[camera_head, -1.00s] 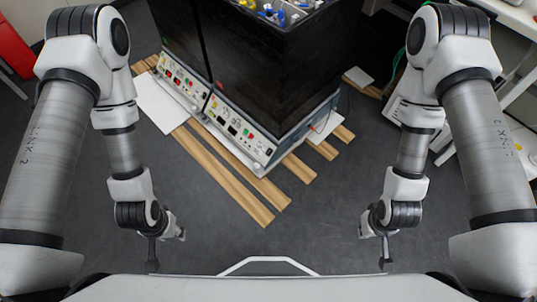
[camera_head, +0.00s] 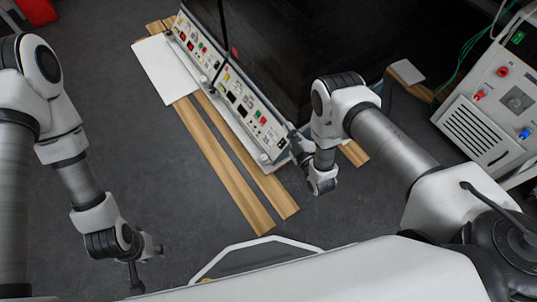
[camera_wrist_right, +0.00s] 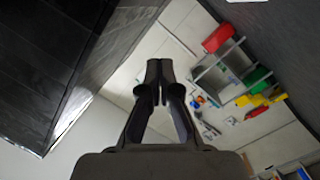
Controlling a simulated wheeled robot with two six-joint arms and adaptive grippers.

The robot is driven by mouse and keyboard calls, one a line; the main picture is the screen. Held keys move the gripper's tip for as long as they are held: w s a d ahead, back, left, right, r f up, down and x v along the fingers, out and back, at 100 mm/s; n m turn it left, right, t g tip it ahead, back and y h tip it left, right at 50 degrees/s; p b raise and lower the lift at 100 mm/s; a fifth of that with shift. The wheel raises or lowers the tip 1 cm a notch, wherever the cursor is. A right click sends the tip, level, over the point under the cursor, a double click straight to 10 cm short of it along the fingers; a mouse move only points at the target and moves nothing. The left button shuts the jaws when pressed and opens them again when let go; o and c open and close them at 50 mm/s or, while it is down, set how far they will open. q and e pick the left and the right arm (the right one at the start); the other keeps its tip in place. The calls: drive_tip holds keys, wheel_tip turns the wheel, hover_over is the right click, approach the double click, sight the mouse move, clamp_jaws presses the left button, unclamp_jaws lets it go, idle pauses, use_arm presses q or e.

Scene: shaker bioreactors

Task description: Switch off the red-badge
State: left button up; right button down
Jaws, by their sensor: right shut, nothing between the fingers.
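The red badge (camera_head: 235,51) is a small red mark on the dark housing of the shaker bioreactors, beside the vertical seam. Below it runs a pale control panel (camera_head: 262,132) with small buttons, dark displays and red and green parts. A further panel section (camera_head: 190,38) lies up and to the left. My right gripper (camera_head: 297,140) is by the panel's lower right end; contact cannot be told. In the right wrist view its fingers (camera_wrist_right: 158,75) are together and empty. My left gripper (camera_head: 136,284) hangs low at the left, away from the panel; its jaws are too small to read.
Wooden slats (camera_head: 222,165) and a white board (camera_head: 163,70) lie on the floor beside the bioreactors. A white instrument (camera_head: 480,125) with red and blue knobs stands at the right. Grey floor is open at the left. The right wrist view shows a shelf with coloured bins (camera_wrist_right: 220,75).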

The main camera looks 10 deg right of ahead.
sight(281, 144)
use_arm(q)
wheel_tip(281, 144, down, 9)
drive_tip(key=b, duration=0.5)
drive_tip(key=shift+r+b, duration=0.2)
drive_tip(key=shift+b, duration=0.1)
use_arm(e)
drive_tip(key=s+f, duration=0.3)
drive_tip(key=f, duration=0.4)
drive_tip(key=s+a+f+g, duration=0.1)
drive_tip(key=s+f, duration=0.2)
drive_tip(key=f, duration=0.5)
drive_tip(key=shift+a+f+g, duration=0.2)
drive_tip(key=shift+f+g, duration=0.1)
drive_tip(key=shift+s, duration=0.1)
use_arm(q)
wheel_tip(281, 144, down, 7)
drive_tip(key=b, duration=0.7)
use_arm(e)
drive_tip(key=w+f, duration=0.5)
drive_tip(key=w, duration=0.5)
drive_tip(key=shift+w+d, duration=0.2)
drive_tip(key=shift+w, duration=0.05)
drive_tip(key=shift+f, duration=0.15)
